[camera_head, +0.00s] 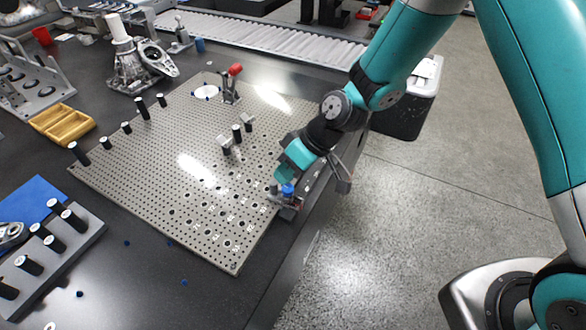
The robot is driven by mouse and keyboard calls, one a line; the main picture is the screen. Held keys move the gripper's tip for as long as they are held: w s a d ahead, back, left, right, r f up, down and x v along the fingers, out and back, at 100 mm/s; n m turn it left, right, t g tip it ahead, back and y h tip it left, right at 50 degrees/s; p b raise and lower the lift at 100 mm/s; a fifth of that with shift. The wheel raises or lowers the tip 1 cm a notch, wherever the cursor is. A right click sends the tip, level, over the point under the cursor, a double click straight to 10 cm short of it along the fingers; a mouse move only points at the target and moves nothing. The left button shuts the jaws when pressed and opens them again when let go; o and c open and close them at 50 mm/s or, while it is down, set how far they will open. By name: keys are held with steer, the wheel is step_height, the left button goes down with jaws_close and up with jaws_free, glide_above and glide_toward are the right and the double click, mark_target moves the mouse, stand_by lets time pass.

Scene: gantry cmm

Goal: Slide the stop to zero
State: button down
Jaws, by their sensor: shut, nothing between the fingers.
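A small grey metal stop (287,203) with a blue knob (288,190) sits at the right edge of the perforated plate (165,185), near the table's front right. A narrow dark rail with light marks (317,180) runs beside it along that edge, partly hidden by my arm. The zero mark cannot be made out. My gripper (278,184) is shut and empty, its tip pointing down right behind and left of the blue knob. I cannot tell whether it touches the stop.
Several small posts and clamps stand on the plate; a red-handled toggle clamp (232,85) is at its far edge. A grey block with black pins (62,245) and a yellow tray (62,124) lie left. A roller conveyor (260,42) runs behind. Open floor lies right.

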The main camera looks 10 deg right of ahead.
steer(key=shift+s+a, duration=0.25)
steer(key=w+d, duration=0.3)
steer(key=shift+w+d, duration=0.15)
steer(key=shift+d, duration=0.15)
steer(key=v, duration=1)
steer(key=s+d+r+m+h+p, duration=0.2)
steer(key=s+r+p, duration=0.6)
steer(key=s+r, duration=1.3)
steer(key=shift+r+m+h, duration=0.5)
steer(key=shift+r+h, duration=0.1)
steer(key=shift+r, duration=0.3)
